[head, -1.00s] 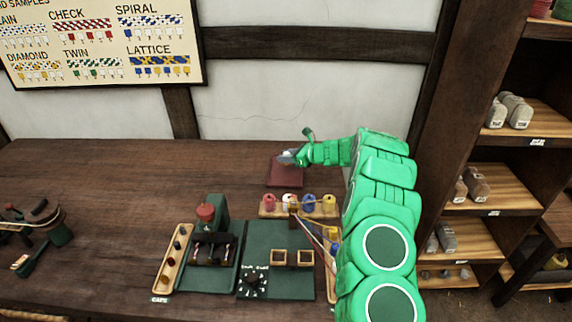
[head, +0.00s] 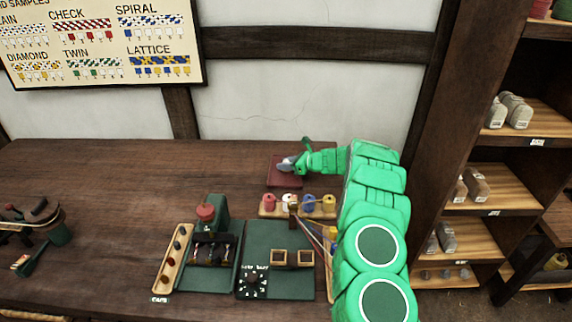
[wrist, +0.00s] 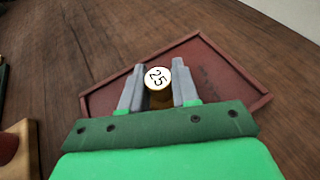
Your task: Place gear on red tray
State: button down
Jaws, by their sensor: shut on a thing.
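The red tray (head: 277,181) is a shallow dark-red square with a low rim near the back of the bench; it also shows in the wrist view (wrist: 205,60). My gripper (head: 287,164) is over the tray. In the wrist view my gripper (wrist: 158,88) is shut on a small cylindrical piece, the gear (wrist: 158,77), with a pale round top marked 25 and a brass-coloured side. The gear is over the tray's area; I cannot tell whether it touches the tray floor.
A wooden rack of coloured spools (head: 300,207) stands in front of the tray. Green machine plates (head: 280,237) and a caps tray (head: 172,258) lie nearer. The bench left of the tray (head: 120,190) is clear. Shelves (head: 490,190) stand at the right.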

jog(key=c, duration=0.8)
grip_release()
jog(key=shift+c, duration=0.2)
jog(key=shift+s+d+r, duration=0.1)
jog(key=shift+d+r, duration=0.1)
jog(key=shift+d, duration=0.05)
jog(key=v, duration=1.1)
jog(key=shift+s+d+r, duration=0.1)
jog(key=shift+d+r, duration=0.05)
jog(key=s+a+r+n+g, duration=0.3)
jog(key=s+a+r+n, duration=0.35)
jog(key=s+r, duration=0.4)
jog(key=s+a+r+n+g+h, duration=0.1)
jog(key=s+a+r+n+g, duration=0.2)
jog(key=s, duration=0.6)
jog(key=s+a+r+n+g+h, duration=0.1)
jog(key=s+r+n, duration=0.3)
jog(key=s+r, duration=0.3)
jog(key=s+d+n+h, duration=0.3)
jog(key=s+d, duration=0.3)
jog(key=s, duration=0.6)
jog(key=s+d+n+h, duration=0.3)
jog(key=s+d, duration=0.3)
jog(key=s, duration=0.7)
jog(key=s+d+n+h, duration=0.3)
jog(key=s+d, duration=0.3)
jog(key=s, duration=0.7)
jog(key=shift+d+n+g+h, duration=0.35)
jog(key=shift+d+g+h, duration=0.05)
jog(key=shift+h, duration=0.2)
